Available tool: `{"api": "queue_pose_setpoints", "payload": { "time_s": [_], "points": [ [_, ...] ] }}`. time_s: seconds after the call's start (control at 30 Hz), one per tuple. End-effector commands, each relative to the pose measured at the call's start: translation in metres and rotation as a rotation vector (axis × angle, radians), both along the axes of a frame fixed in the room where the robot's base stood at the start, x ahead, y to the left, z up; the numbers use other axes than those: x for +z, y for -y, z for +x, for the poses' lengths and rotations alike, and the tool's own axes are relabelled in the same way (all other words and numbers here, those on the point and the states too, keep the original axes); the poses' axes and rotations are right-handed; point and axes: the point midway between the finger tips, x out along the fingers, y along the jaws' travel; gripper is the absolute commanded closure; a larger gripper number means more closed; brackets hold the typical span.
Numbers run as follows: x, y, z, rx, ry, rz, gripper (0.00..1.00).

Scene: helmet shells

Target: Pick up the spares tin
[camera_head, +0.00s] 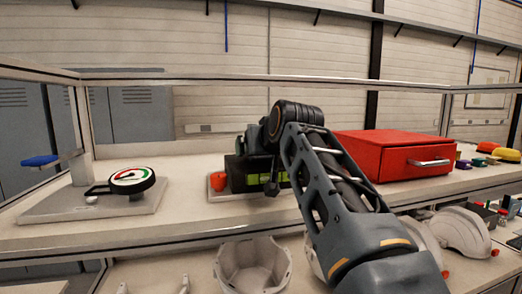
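I cannot pick out a thing that is clearly the spares tin. My arm reaches up from the lower right and bends down at the upper shelf. My gripper (271,187) is small and dark there, in front of a black box with bright green patches (238,182). I cannot see whether its fingers are open or shut, or whether it touches the box. My arm hides part of the box and the shelf behind it.
A red box with a silver drawer handle (393,153) stands right of my arm. A small red item (218,181) is left of the black box. A dial gauge (131,179) sits on a grey base at left. White helmet shells (252,268) lie below the shelf.

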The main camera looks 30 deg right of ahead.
Motion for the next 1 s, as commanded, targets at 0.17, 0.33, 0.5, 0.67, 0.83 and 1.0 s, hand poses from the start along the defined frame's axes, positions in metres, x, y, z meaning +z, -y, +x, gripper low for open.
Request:
{"api": "queue_pose_setpoints", "payload": {
  "time_s": [0.17, 0.33, 0.5, 0.67, 0.83, 1.0],
  "points": [
    [-0.0017, 0.0004, 0.0034, 0.000, 0.001, 0.000, 0.00],
    [-0.0017, 0.0004, 0.0031, 0.000, 0.000, 0.000, 0.05],
    [-0.0017, 0.0004, 0.0031, 0.000, 0.000, 0.000, 0.21],
    [-0.0016, 0.0004, 0.0030, 0.000, 0.000, 0.000, 0.36],
    [-0.0013, 0.0004, 0.0029, 0.000, 0.001, 0.000, 0.44],
    [-0.0001, 0.0004, 0.0029, 0.000, 0.001, 0.000, 0.44]
  ]
}}
